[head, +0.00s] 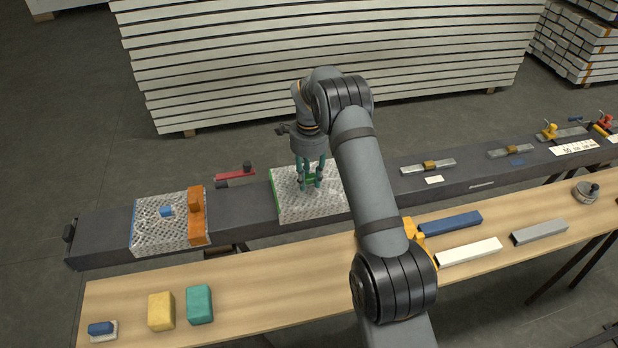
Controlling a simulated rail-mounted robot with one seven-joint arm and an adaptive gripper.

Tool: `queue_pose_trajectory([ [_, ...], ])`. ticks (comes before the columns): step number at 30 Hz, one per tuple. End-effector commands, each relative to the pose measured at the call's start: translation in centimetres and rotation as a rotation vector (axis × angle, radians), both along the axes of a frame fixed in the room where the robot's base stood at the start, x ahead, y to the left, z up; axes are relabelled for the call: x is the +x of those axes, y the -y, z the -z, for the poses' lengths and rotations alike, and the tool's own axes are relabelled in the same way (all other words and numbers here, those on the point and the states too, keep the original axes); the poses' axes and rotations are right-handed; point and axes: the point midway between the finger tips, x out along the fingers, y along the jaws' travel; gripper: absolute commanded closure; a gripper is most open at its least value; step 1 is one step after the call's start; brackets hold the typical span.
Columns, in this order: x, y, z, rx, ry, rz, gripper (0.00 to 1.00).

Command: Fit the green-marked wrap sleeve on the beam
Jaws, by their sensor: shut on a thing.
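The beam (245,203) is a long dark grey bar running from the left front to the right back. The green-marked wrap sleeve (290,207), a silvery crinkled sheet with a green left edge, lies over the beam near the middle and hangs over its front face. My gripper (311,186) points down over this sleeve and is shut on a small green part at its top. My arm hides the sleeve's right end. I cannot tell whether the sleeve rests fully on the beam.
A blue-marked sleeve (160,228) with an orange clamp (196,216) covers the beam's left part. A red bar tool (236,174) lies behind. The wooden bench (265,291) in front holds yellow and teal blocks, and blue, white and grey bars. Several small fittings sit on the beam's right.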

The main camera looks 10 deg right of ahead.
Motion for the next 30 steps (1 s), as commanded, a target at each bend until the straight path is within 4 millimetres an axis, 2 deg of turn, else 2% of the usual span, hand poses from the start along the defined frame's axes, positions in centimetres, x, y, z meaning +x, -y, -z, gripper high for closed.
queue_pose_trajectory([
  [28, 0.0, 0.0, 2.9, 0.000, 0.000, 0.000, 0.99],
  [29, 0.0, 0.0, 2.9, 0.000, 0.000, 0.000, 0.72],
  [30, 0.0, 0.0, 2.7, 0.000, 0.000, 0.000, 0.70],
])
